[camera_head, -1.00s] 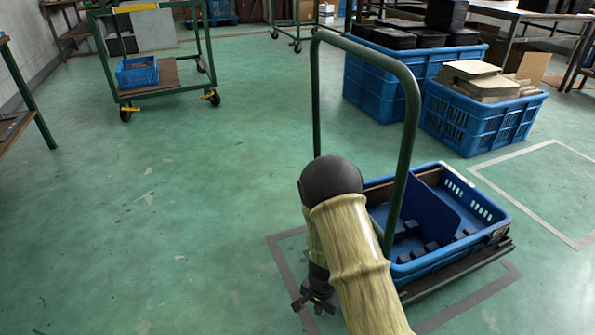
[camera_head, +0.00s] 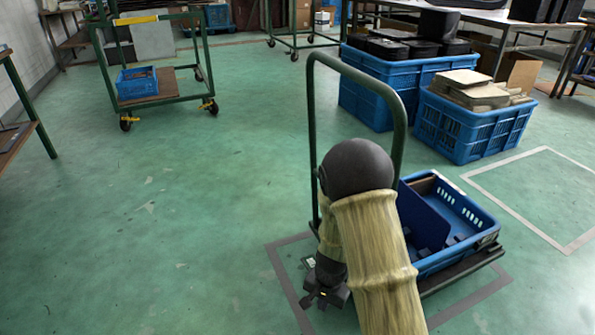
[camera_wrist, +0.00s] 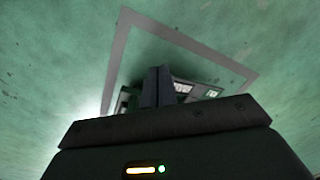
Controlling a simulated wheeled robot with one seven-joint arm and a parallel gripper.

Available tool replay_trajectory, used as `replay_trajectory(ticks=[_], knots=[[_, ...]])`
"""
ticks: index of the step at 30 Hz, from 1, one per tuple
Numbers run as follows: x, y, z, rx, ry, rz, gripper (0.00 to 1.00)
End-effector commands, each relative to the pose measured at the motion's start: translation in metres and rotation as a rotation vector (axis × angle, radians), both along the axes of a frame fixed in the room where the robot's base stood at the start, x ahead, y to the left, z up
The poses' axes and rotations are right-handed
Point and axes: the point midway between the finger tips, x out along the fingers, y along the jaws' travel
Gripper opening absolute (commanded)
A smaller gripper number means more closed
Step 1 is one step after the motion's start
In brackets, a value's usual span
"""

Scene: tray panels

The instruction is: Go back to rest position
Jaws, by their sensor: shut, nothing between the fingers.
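My gripper (camera_head: 322,298) is low at the end of my sleeved arm, left of the blue crate on the platform cart, above the floor by a grey marked outline. Its fingers (camera_wrist: 157,87) are together and empty in the wrist view. Beyond them the wrist view shows floor, the grey outline (camera_wrist: 195,47) and a small pale and green item (camera_wrist: 190,88) partly hidden by the fingers. My arm covers part of the cart and crate.
The platform cart has a tall green handle (camera_head: 401,110) close to my arm and holds a blue crate (camera_head: 470,207) with a divider. Larger blue crates (camera_head: 375,95) (camera_head: 470,128) stand behind. A green trolley (camera_head: 160,97) stands at back left. The floor at left is open.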

Motion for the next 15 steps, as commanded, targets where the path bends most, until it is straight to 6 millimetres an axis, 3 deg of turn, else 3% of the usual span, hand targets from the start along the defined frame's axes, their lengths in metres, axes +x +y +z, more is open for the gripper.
replay_trajectory(ticks=[1,8,15], knots=[[0.0,-0.002,0.026,0.007,-0.012,0.018,0.0],[-0.013,-0.023,0.136,0.022,-0.068,0.135,0.0],[-0.044,-0.048,0.247,-0.004,-0.131,0.295,0.0]])
